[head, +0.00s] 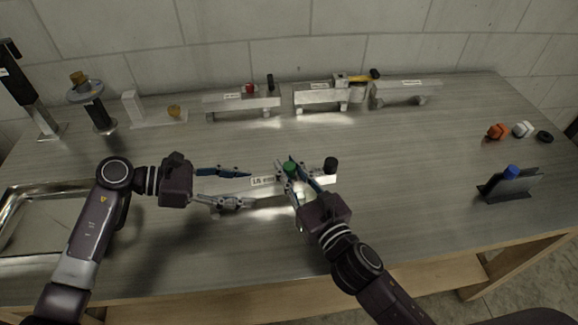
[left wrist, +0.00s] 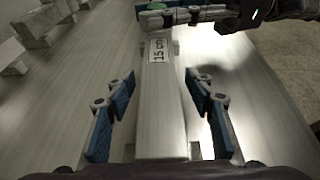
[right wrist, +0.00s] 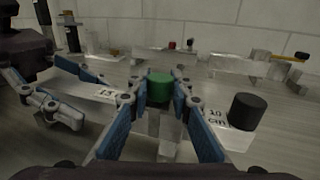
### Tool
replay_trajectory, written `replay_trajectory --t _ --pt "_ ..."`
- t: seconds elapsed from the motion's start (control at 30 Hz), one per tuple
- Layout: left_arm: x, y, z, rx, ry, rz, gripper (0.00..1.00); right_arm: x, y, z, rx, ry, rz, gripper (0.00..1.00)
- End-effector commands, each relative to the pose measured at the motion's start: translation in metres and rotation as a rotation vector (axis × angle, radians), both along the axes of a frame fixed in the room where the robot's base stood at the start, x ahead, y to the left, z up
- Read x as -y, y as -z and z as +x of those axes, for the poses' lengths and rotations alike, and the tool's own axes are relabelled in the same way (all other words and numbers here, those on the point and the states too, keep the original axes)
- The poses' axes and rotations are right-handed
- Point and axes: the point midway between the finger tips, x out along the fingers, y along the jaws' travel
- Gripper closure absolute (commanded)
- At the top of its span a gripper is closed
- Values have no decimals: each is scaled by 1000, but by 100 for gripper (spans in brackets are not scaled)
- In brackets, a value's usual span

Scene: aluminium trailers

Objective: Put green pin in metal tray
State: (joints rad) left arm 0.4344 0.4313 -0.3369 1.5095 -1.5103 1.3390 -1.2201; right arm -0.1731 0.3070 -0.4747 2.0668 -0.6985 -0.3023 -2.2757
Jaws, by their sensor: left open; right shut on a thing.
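The green pin (right wrist: 159,88) stands on the near aluminium trailer (left wrist: 160,110), between labels; in the head view the pin (head: 290,168) is partly hidden by fingers. My right gripper (head: 291,164) is shut on the pin; the right wrist view shows its fingers on both sides of it. My left gripper (head: 249,188) is open, its fingers on either side of the left part of the trailer, apart from it in the left wrist view. The metal tray (head: 45,205) lies at the left of the table, partly hidden by my left arm, with no object visible in it.
A black pin (right wrist: 247,110) stands on the trailer's right end. More trailers (head: 322,97) stand at the back, one with a red pin (head: 250,88). Orange (head: 497,131), white and black pieces lie at the right, behind a dark stand (head: 510,186) with a blue piece. The table's middle right is clear.

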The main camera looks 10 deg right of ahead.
Motion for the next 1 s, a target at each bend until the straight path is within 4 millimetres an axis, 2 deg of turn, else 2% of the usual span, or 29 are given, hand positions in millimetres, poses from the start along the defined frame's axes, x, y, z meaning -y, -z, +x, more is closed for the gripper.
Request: replay_trajectory --t 0.43,0.47,0.6,1.0 --pt "0 3 0 0 0 0 51 0 7 0 1 -1 0 100" --pt "0 2 0 0 0 0 51 0 7 0 1 -1 0 79" --pt "0 2 0 0 0 0 51 0 6 0 0 -1 1 63" --pt "0 7 0 0 0 0 51 0 7 0 1 -1 3 63"
